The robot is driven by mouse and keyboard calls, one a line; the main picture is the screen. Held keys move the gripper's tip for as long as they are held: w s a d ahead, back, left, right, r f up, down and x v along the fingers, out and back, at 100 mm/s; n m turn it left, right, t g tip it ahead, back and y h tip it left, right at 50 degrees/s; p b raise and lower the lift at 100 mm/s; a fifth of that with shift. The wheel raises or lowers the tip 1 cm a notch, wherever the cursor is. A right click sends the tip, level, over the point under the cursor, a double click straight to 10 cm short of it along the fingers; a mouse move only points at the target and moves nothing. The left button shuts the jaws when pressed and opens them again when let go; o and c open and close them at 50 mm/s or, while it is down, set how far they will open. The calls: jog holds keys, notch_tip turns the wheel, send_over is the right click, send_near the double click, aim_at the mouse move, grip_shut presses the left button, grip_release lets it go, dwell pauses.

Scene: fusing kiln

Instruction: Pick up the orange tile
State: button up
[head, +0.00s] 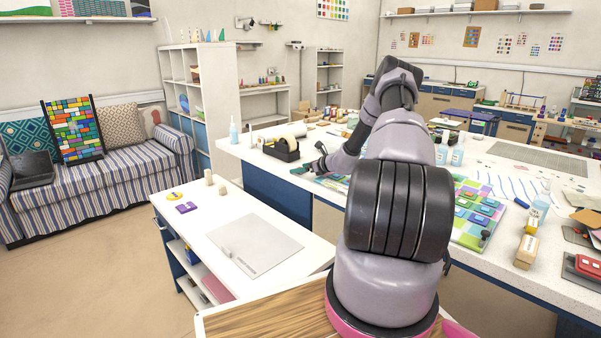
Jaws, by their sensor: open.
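My gripper (316,168) is small and dark in the head view, at the end of my arm, low over the left part of the long white workbench (262,162). It is open. Green pieces lie right by it, and I cannot tell whether it touches them. I cannot make out an orange tile for certain; my arm covers much of the bench's middle. A panel of green, blue and purple tiles (478,212) lies on the bench right of my arm, partly hidden by it.
A black tape dispenser (281,149) and a spray bottle (233,131) stand at the bench's left end. More bottles (457,151) stand behind my arm. A wooden block (526,251) lies at right. The low white table (215,281) holds a grey sheet (262,243) and a purple piece (186,208).

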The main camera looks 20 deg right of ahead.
grip_shut()
